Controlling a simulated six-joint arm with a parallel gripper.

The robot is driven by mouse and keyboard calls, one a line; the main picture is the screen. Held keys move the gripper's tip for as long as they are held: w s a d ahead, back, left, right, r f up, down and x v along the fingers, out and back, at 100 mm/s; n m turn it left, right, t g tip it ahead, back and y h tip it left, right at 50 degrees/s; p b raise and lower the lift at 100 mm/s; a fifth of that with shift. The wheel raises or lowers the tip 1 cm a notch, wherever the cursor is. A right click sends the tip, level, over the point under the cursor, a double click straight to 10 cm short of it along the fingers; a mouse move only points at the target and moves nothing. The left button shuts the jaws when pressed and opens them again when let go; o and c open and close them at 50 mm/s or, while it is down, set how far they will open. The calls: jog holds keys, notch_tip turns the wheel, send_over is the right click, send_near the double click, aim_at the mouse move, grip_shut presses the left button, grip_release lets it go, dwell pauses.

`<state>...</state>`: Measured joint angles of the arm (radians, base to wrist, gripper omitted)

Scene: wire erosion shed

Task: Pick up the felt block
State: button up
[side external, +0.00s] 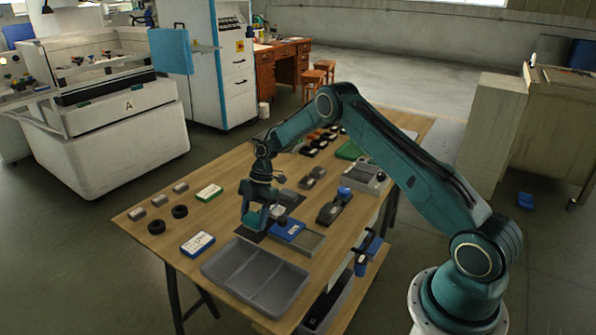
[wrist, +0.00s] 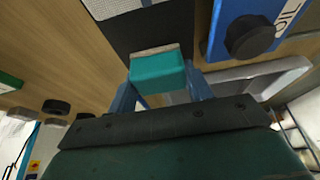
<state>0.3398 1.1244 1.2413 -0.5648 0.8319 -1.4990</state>
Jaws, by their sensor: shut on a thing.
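The felt block (wrist: 158,74) has a teal body with a thin grey-brown layer along its far edge. It sits between the two blue fingers of my gripper (wrist: 161,82) in the wrist view, with a finger on each side. My gripper (side external: 260,217) points down over a dark mat (side external: 249,234) on the wooden table in the side external view. The fingers are shut on the block. The block is mostly hidden by the fingers in the side view, and I cannot tell whether it touches the mat.
A blue box (side external: 288,230) with a dark round knob lies close to the right of my gripper. A grey divided tray (side external: 243,258) is in front. A white-and-blue box (side external: 197,244) and two black rings (side external: 156,227) lie left. Bare wood lies between them.

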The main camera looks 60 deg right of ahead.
aim_at(257, 217)
notch_tip(257, 217, up, 19)
dwell(0.5)
jog(key=shift+f, duration=0.1)
jog(key=o, duration=0.4)
jog(key=c, duration=0.3)
jog(key=s+d+f, duration=0.1)
jog(key=s+f, duration=0.2)
jog(key=s, duration=0.2)
jog(key=s+d+f, duration=0.1)
jog(key=s+f, duration=0.3)
jog(key=s, duration=0.2)
jog(key=s+d+f, duration=0.1)
jog(key=s+f, duration=0.3)
jog(key=s, duration=0.2)
jog(key=shift+d+f, duration=0.15)
jog(key=shift+d, duration=0.1)
